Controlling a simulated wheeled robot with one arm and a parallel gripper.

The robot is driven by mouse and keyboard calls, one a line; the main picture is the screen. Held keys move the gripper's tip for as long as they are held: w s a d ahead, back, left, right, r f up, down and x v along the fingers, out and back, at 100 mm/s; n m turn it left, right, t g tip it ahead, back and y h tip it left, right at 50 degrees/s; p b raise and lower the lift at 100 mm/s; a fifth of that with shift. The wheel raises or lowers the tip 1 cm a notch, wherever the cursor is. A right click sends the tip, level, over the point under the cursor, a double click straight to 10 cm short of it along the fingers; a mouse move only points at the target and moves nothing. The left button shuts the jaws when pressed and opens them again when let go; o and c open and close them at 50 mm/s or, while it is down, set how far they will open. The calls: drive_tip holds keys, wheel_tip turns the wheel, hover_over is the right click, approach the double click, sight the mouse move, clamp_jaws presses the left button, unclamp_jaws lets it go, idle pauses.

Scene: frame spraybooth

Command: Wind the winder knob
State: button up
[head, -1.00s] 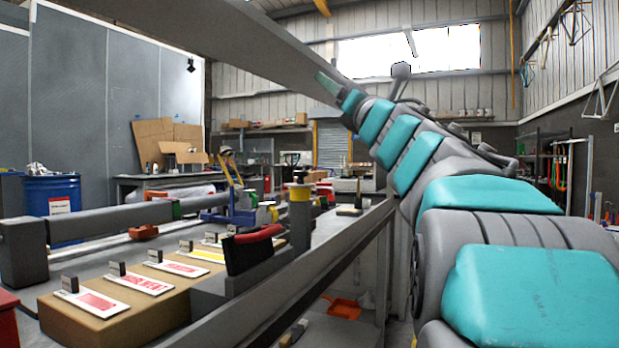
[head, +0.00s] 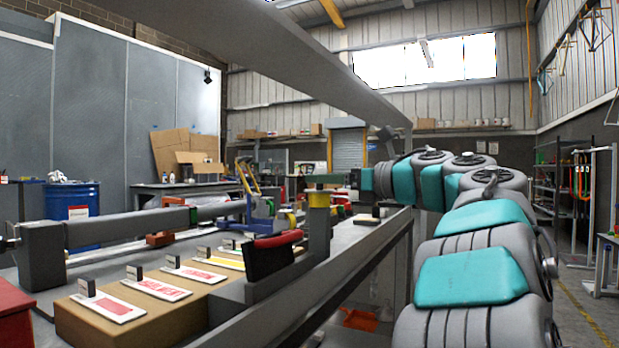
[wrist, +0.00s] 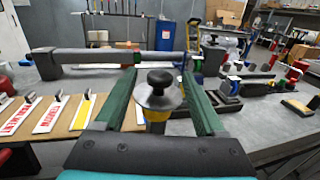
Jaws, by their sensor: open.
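What looks like the winder knob (wrist: 159,80) is a small black knob on a silver disc above a yellow band in the wrist view. In the head view, the yellow band (head: 319,199) shows on top of a grey post (head: 319,231), with the knob hidden by my gripper. My gripper (head: 322,180) is level at the post's top. In the wrist view its two dark green fingers (wrist: 160,76) are spread, one on each side of the knob, with gaps visible. I cannot tell the exact height of the fingers against the knob.
A cardboard-coloured box (head: 131,327) with printed cards stands on the bench at left. A red-and-black brush-like item (head: 272,252) is near the post. A long grey bar (head: 130,228) lies behind. A grey beam (head: 290,60) crosses above the bench.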

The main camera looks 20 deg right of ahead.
drive_tip(key=x, duration=0.5)
drive_tip(key=shift+w+p, duration=0.15)
drive_tip(key=shift+p, duration=0.15)
drive_tip(key=shift+c, duration=0.4)
clamp_jaws()
